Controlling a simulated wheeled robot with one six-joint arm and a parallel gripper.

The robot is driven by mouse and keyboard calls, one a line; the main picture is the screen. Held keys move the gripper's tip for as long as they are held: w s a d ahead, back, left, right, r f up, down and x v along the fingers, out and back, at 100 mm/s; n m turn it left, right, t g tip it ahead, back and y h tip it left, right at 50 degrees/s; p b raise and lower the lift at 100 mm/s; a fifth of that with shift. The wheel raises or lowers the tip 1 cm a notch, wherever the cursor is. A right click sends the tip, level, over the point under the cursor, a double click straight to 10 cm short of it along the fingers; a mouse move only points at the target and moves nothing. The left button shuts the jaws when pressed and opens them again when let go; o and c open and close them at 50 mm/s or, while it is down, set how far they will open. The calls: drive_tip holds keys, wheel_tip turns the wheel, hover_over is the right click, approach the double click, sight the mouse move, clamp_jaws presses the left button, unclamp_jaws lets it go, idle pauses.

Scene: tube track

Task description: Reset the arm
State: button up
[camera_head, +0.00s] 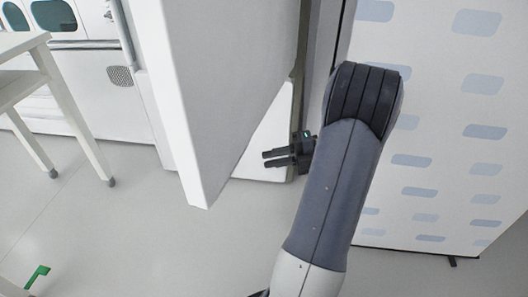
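My gripper (270,158) is small and dark and shows near the middle of the head view, its two fingers pointing left. A gap shows between the fingers, with nothing between them. My grey arm reaches up from the bottom and bends at a dark elbow; the links behind the elbow are hidden. The gripper is just right of a large white panel (222,85) and in front of a lower white surface (267,140). I cannot tell whether it touches either.
A wall panel with blue-grey rounded patches (440,150) stands close on the right. A white table (75,115) and a white cabinet-like body with dark windows (95,75) are at the left.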

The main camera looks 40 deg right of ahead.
sight(233, 166)
drive_tip(key=b+x, duration=0.1)
drive_tip(key=x, duration=0.9)
drive_tip(key=shift+w+a+f+b, duration=0.15)
drive_tip(key=shift+w+a+b, duration=0.1)
drive_tip(key=shift+a+b, duration=0.1)
drive_tip(key=shift+w+a, duration=0.2)
drive_tip(key=shift+w, duration=0.2)
